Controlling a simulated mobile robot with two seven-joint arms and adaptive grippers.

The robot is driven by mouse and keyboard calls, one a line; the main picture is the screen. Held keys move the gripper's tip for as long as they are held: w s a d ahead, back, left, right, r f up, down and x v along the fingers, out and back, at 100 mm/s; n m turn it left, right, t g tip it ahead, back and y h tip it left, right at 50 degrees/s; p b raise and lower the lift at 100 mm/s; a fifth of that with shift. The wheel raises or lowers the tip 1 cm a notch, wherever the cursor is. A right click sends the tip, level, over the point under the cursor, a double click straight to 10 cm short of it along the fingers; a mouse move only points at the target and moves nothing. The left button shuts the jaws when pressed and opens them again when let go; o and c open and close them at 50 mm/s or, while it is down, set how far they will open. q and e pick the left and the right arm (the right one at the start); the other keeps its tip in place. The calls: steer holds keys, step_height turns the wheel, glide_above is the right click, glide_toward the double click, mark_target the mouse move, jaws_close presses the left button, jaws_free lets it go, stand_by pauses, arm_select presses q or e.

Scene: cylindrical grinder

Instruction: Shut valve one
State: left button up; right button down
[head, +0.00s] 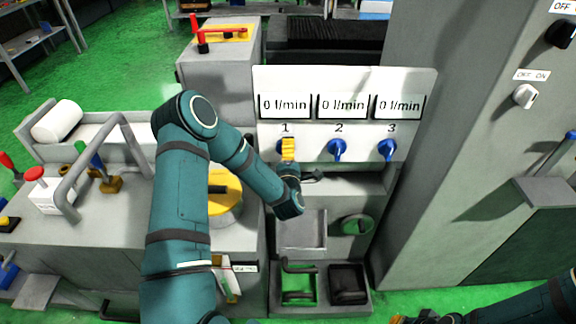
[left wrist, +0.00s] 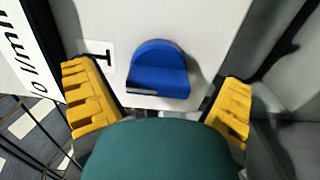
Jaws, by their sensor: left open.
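Valve one is a blue knob under the label 1 on the white panel (head: 312,78). In the head view my left gripper (head: 288,149) covers most of it. In the left wrist view the blue knob (left wrist: 158,68) shows plainly, with a straight lower edge. My left gripper (left wrist: 158,82) is open, its yellow fingers on either side of the knob with gaps between. The display above valve one (head: 285,106) reads 0 l/min. My right gripper (head: 425,317) is only partly in view at the bottom edge, too cut off to judge.
Blue valve two (head: 337,149) and valve three (head: 387,149) sit to the right on the same panel, their displays also at 0 l/min. A grey cabinet (head: 440,160) stands close on the right. A grey ledge and open trays (head: 302,232) lie below the panel.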

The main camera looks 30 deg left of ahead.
arm_select(q)
steer(key=v, duration=1.1)
steer(key=shift+s, duration=0.1)
